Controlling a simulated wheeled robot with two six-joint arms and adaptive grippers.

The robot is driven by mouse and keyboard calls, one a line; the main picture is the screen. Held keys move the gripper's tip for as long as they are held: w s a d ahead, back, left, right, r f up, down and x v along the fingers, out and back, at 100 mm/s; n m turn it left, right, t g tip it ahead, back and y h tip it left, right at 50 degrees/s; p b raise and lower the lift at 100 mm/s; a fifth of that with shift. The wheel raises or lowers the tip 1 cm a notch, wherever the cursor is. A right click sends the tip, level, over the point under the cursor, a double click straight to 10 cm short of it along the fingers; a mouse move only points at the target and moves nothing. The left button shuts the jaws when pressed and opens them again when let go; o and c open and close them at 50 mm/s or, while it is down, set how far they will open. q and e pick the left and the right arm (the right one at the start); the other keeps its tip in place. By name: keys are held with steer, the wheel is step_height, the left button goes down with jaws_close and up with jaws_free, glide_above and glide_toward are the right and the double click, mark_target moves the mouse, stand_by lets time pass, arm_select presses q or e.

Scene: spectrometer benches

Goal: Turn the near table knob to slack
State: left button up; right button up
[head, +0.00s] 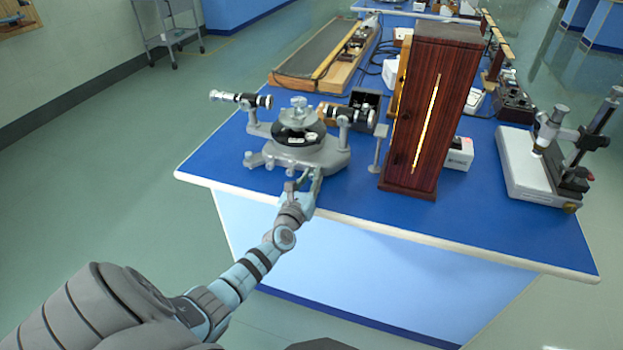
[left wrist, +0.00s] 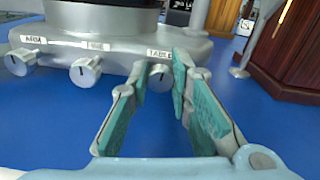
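The grey spectrometer (head: 305,158) stands near the left front corner of the blue bench, with a black round table in its middle. In the left wrist view its base (left wrist: 100,48) carries a row of grey knobs. The knob under the label TABLE (left wrist: 159,74) is partly hidden by my fingers. My left gripper (head: 304,184) is at the front of the base. In the left wrist view the left gripper (left wrist: 160,88) is open, its teal pads standing left and right of the TABLE knob. Contact cannot be told. My right gripper is not in view.
The knob labelled ARM (left wrist: 22,60) and a middle knob (left wrist: 86,71) sit left of the TABLE knob. A tall wooden lamp housing (head: 430,115) stands to the right. A microscope-like instrument (head: 530,165) is farther right. The front right of the bench (head: 480,220) is clear.

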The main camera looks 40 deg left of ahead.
arm_select(q)
jaws_close()
steer(key=shift+f+n+b, duration=0.15)
steer(key=shift+n+b, duration=0.25)
steer(key=shift+n, duration=0.3)
steer(key=o, duration=0.7)
jaws_free()
steer(key=shift+s, duration=0.1)
steer(key=v, duration=1.2)
